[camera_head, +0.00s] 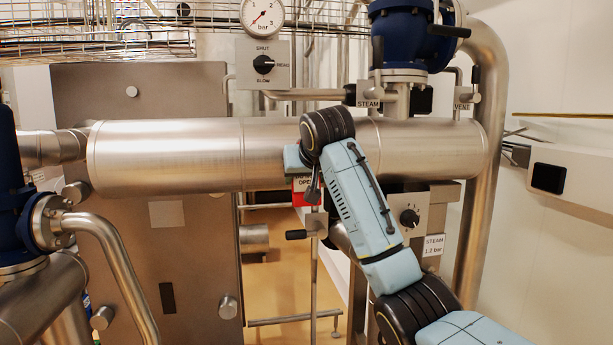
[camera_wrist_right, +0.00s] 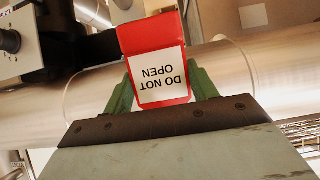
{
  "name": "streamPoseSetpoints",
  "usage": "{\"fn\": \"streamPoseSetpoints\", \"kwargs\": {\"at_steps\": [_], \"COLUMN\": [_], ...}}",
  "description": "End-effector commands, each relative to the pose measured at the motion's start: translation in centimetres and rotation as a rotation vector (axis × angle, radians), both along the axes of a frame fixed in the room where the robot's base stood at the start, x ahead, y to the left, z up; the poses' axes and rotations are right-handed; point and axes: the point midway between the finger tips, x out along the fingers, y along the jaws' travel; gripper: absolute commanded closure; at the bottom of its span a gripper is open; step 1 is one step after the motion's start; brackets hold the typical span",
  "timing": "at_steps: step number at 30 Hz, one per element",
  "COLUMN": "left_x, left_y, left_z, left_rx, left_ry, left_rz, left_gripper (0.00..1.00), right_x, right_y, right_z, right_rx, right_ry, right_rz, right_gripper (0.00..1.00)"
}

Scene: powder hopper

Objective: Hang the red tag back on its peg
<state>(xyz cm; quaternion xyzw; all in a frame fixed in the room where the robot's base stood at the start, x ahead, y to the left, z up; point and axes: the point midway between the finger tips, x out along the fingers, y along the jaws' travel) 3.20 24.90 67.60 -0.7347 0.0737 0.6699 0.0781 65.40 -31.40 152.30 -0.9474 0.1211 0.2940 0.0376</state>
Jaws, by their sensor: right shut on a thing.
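The red tag (camera_wrist_right: 157,38) with a white "DO NOT OPEN" label is between the green fingers of my right gripper (camera_wrist_right: 162,88) in the right wrist view. The gripper is shut on it, and the lettering appears upside down there. In the head view the red tag (camera_head: 301,198) shows only partly, just below the large steel pipe, beside my right wrist. My arm covers the rest of the tag and most of the gripper. I cannot make out the tag's peg in either view. My left gripper is not in view.
The large horizontal steel pipe (camera_head: 200,155) runs close behind my right wrist. A black-handled lever (camera_head: 296,235) is just below the tag. A knob box (camera_head: 409,215) is right of my forearm. A blue valve (camera_head: 400,40) stands above the pipe.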

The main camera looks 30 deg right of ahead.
Motion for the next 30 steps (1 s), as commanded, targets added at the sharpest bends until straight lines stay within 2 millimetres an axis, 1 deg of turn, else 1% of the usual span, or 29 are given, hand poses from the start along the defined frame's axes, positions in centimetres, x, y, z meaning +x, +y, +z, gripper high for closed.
{"fn": "streamPoseSetpoints", "kwargs": {"at_steps": [11, 12, 17, 26, 30], "left_x": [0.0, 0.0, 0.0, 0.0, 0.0], "left_y": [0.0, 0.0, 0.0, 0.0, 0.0], "left_z": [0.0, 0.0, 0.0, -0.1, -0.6], "left_rx": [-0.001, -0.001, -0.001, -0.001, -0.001], "left_ry": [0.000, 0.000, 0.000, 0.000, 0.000], "left_rz": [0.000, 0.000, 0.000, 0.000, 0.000], "left_gripper": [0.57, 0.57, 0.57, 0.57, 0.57], "right_x": [0.0, 0.0, 0.0, -0.1, -1.1], "right_y": [0.0, 0.0, 0.0, 0.1, 0.4], "right_z": [0.0, 0.0, 0.0, 0.1, 0.8], "right_rx": [0.000, 0.001, 0.000, 0.000, 0.000], "right_ry": [-0.001, 0.000, -0.001, -0.001, -0.005], "right_rz": [0.001, 0.001, 0.001, 0.001, 0.002], "right_gripper": [0.68, 0.37, 0.17, 0.17, 0.17]}}
